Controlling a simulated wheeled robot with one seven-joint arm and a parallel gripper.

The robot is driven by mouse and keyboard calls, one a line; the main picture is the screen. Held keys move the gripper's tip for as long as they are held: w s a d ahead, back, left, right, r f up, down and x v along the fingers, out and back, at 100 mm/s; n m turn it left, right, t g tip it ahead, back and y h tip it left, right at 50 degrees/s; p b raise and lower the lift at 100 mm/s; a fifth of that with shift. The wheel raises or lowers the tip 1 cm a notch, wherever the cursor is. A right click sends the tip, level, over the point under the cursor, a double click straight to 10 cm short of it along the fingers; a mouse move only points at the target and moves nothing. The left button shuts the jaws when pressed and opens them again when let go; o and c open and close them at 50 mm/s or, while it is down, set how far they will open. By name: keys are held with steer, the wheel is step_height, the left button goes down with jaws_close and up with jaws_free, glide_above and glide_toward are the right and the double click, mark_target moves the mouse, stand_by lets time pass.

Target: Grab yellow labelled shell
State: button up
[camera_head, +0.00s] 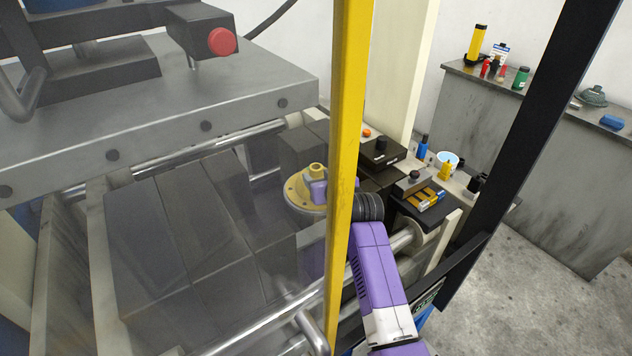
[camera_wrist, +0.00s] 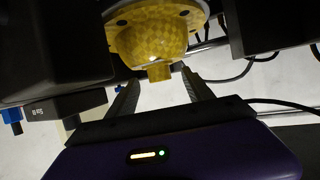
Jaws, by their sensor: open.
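The yellow shell (camera_head: 299,191) sits inside the press, just left of the yellow post, with a round flange and a raised knob. In the wrist view a yellow dome (camera_wrist: 152,42) with a flange and a short stub shows at the top centre. My gripper (camera_wrist: 160,78) is open, one finger on either side below the dome's stub. I cannot tell whether the fingers touch it. In the head view the purple of my arm shows beside the shell, and the yellow post hides part of it. I cannot read any label on the shell.
The yellow post (camera_head: 348,120) stands upright close to my arm. Dark blocks (camera_head: 200,230) lie in the press under a grey upper plate (camera_head: 150,110). Small items and boxes (camera_head: 420,190) crowd the ledge to the right. A bench (camera_head: 540,140) stands behind at right, with open floor before it.

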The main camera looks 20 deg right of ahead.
steer(key=shift+x, duration=1.45)
steer(key=shift+d, duration=0.15)
jaws_close()
steer(key=shift+r, duration=0.1)
